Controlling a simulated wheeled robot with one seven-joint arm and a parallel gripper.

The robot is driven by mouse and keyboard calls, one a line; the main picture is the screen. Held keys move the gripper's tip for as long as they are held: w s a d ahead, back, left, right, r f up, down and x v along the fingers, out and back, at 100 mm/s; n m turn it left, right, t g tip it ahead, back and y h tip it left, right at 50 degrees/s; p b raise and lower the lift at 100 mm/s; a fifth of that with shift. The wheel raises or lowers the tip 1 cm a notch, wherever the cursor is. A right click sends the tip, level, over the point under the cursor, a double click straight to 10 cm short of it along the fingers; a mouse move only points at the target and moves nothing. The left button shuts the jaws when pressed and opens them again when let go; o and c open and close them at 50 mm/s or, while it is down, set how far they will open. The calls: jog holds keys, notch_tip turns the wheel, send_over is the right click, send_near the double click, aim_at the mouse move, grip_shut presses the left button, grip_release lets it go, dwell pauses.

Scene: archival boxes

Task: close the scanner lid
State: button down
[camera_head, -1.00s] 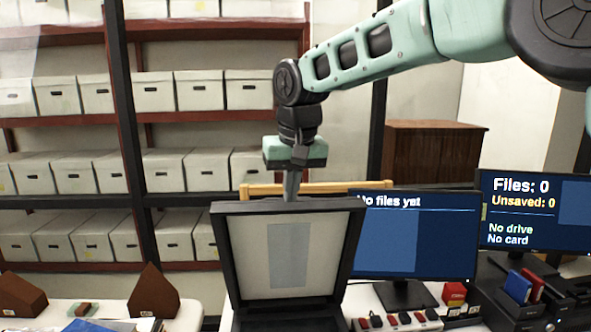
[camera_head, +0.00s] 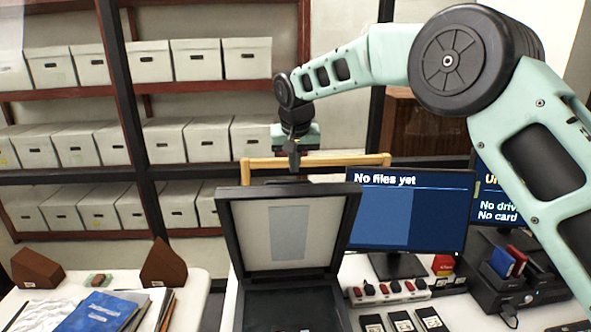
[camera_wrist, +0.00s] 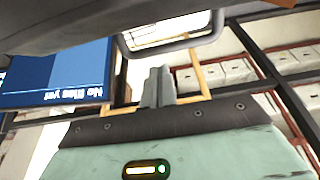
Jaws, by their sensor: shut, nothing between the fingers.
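The scanner lid (camera_head: 340,235) stands raised in the head view, a dark frame around a pale inner panel with a blue-grey rectangle. The dark scanner bed (camera_head: 290,312) lies open below it and is cut off by the bottom edge. My gripper (camera_head: 294,165) is shut and empty, beyond and a little above the lid's top edge. A gap shows between its tip and that edge, with no clear contact. The shut fingers also show in the wrist view (camera_wrist: 158,86), where the picture is upside down. A dark-framed pale panel above them there looks like the lid.
A monitor (camera_head: 410,215) stands close to the right of the lid. A wooden frame (camera_head: 350,161) is behind. A switch strip (camera_head: 390,292) and a card dock (camera_head: 505,270) are at right. Blue folders (camera_head: 103,312) lie at left. Shelves of boxes (camera_head: 150,62) fill the back.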

jog(key=shift+s+f+p, duration=0.2)
jog(key=shift+s+f, duration=0.1)
jog(key=shift+s, duration=0.35)
jog(key=shift+s+f+p, duration=0.2)
jog(key=shift+s+f, duration=0.1)
jog(key=shift+s, duration=0.3)
jog(key=shift+s+f, duration=0.4)
jog(key=shift+s, duration=0.05)
jog(key=shift+f, duration=0.1)
